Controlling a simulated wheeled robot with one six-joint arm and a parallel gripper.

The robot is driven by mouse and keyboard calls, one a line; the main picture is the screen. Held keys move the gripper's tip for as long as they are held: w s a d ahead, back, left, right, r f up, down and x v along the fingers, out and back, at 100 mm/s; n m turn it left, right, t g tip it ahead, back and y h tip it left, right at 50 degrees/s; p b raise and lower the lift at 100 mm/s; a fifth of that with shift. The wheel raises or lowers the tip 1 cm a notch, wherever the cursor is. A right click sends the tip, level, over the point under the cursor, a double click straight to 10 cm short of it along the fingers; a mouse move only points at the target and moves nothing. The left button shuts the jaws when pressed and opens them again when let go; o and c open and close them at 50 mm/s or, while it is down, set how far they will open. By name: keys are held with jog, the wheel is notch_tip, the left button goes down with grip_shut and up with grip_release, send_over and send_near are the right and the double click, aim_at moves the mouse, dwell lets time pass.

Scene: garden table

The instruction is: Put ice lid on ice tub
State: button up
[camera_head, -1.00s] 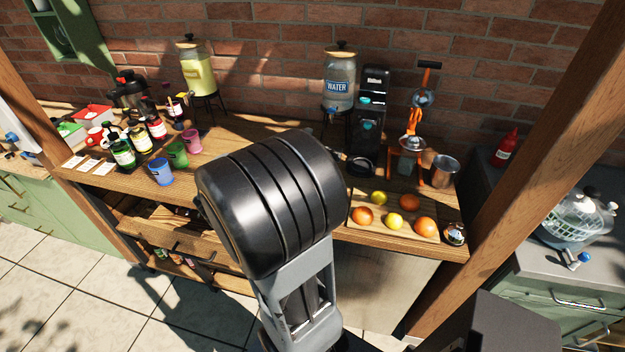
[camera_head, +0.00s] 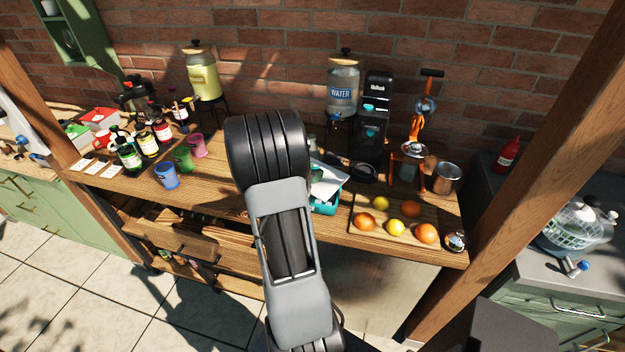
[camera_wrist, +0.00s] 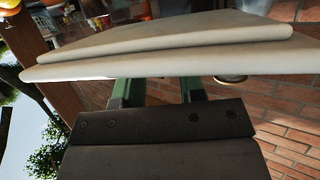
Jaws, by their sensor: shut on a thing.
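My gripper (camera_wrist: 161,92) shows in the wrist view with its green fingers shut on the edge of the white ice lid (camera_wrist: 165,52). The lid spans most of that view as a broad, pale slab with a stepped edge. In the head view, a pale piece that looks like the lid (camera_head: 329,178) shows just right of my arm, tilted, over the teal ice tub (camera_head: 326,208). Only the tub's right part shows; my arm hides the rest, and my gripper too. I cannot tell whether lid and tub touch.
A board (camera_head: 376,228) with oranges and lemons lies right of the tub. A black pan (camera_head: 362,172), a water dispenser (camera_head: 342,97) and a black machine (camera_head: 373,125) stand behind. Coloured cups (camera_head: 166,176) and bottles stand to the left.

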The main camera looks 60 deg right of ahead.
jog(key=shift+w+d+f, duration=0.35)
jog(key=shift+d+f, duration=0.15)
jog(key=shift+f, duration=0.25)
jog(key=shift+w+d+f, duration=0.3)
jog(key=shift+d+f, duration=0.2)
jog(key=shift+f, duration=0.25)
jog(key=shift+d+f+p, duration=0.1)
jog(key=shift+f+p, duration=0.45)
jog(key=shift+f, duration=1.05)
jog(key=shift+f, duration=0.1)
